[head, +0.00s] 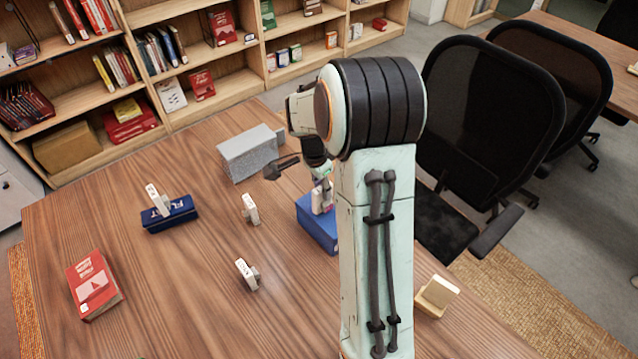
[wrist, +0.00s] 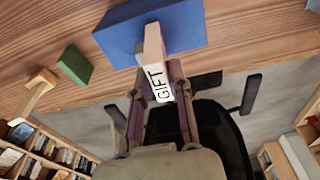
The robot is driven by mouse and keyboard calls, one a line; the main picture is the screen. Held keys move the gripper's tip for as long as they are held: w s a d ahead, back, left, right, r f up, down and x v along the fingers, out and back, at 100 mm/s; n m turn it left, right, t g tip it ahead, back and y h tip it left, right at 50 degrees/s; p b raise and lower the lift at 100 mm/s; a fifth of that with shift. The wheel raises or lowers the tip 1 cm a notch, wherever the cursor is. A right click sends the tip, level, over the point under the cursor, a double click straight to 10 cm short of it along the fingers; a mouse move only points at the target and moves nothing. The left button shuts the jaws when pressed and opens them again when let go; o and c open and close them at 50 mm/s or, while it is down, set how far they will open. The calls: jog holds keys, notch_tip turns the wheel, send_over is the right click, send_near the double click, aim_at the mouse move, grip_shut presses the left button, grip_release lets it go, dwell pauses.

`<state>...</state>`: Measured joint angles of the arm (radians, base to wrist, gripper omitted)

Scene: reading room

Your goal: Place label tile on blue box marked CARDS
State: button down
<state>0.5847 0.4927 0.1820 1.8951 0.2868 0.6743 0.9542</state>
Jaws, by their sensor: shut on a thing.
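My gripper (wrist: 158,76) is shut on a pale label tile (wrist: 154,47), whose white face reads GIFT. The tile also shows in the head view (head: 317,203), partly hidden by my gripper and arm. It is at the top of a blue box (head: 316,228); I cannot tell whether it touches it. The same box shows behind the tile in the wrist view (wrist: 190,25). No marking on this box is visible. Another blue box (head: 183,217), with lettering that looks like FLAT, lies at the left with a tile (head: 155,198) standing on it.
Two more label tiles (head: 250,210) (head: 246,274) stand mid-table. A grey box (head: 250,153) is behind them, a red book (head: 93,285) at front left, and a wooden piece (head: 437,293) at right. The wrist view shows a green block (wrist: 74,65).

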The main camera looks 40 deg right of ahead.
jog(key=shift+f, duration=0.4)
jog(key=c, duration=1)
grip_release()
jog(key=shift+c, duration=0.2)
jog(key=shift+r, duration=0.15)
notch_tip(320, 180, up, 12)
jog(key=a, duration=0.2)
jog(key=s+a+n+y, duration=0.2)
jog(key=s+a+n, duration=1.7)
jog(key=s, duration=0.1)
jog(key=shift+a+f+y, duration=0.3)
jog(key=shift+a+f, duration=0.05)
jog(key=shift+f, duration=0.05)
